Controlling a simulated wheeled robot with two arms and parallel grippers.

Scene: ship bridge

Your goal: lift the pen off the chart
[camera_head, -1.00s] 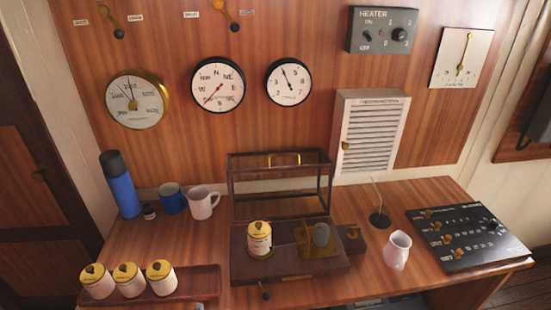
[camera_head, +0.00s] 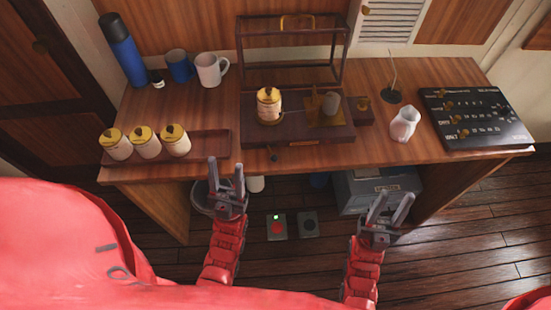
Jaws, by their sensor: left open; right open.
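A dark wooden instrument base (camera_head: 345,130) stands on the desk, with its glazed cover (camera_head: 292,58) raised behind it. On it, a cream drum with a gold top (camera_head: 268,104) stands upright at the left, and a grey cylinder (camera_head: 331,103) sits on a gold plate at the right. I cannot make out the pen or its contact with the chart. A small dark lever (camera_head: 273,156) sticks out at the front. My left gripper (camera_head: 226,176) is open and empty before the desk's front edge, left of the base. My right gripper (camera_head: 394,208) is open and empty, lower right.
Three similar drums stand in a wooden tray (camera_head: 215,145) at left. A blue flask (camera_head: 122,50), blue mug (camera_head: 179,66) and white mug (camera_head: 211,70) stand behind. A white jug (camera_head: 404,124) and switch panel (camera_head: 476,119) are at right. Bare desk lies around the base.

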